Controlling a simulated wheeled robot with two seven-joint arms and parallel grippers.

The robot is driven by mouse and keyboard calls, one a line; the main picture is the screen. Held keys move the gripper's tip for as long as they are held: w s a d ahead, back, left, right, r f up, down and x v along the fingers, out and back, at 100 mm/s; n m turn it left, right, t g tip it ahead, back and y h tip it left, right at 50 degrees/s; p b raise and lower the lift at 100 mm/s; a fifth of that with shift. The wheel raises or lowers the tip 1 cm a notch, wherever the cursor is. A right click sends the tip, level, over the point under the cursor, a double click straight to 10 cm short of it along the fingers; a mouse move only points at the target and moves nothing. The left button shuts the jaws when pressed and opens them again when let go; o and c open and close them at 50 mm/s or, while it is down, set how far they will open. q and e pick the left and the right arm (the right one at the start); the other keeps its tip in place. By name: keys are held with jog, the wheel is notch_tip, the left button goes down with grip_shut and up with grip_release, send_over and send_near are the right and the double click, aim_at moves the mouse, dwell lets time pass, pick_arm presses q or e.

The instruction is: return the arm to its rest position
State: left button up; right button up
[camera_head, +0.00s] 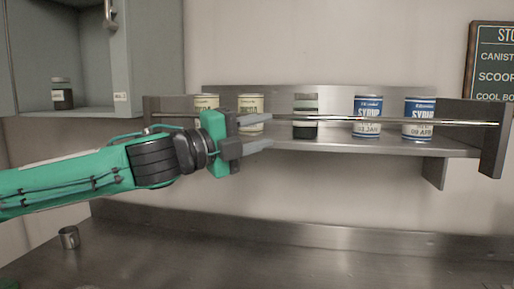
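My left arm comes in from the left, and its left gripper (262,132) is raised in front of the left part of the metal wall shelf (370,147). Its two grey fingers point right and stand apart, with nothing held between them. The gripper covers part of two cream-labelled cans (251,105) on the shelf. A dark jar with a pale label (305,110) stands just right of the fingers, further back. My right gripper is not in view.
Two blue-and-white syrup cans (367,108) stand further right behind the shelf's front rail (440,122). An open cabinet (150,60) at upper left holds a small jar (62,95). A metal cup (69,238) stands on the mostly clear steel counter (250,262).

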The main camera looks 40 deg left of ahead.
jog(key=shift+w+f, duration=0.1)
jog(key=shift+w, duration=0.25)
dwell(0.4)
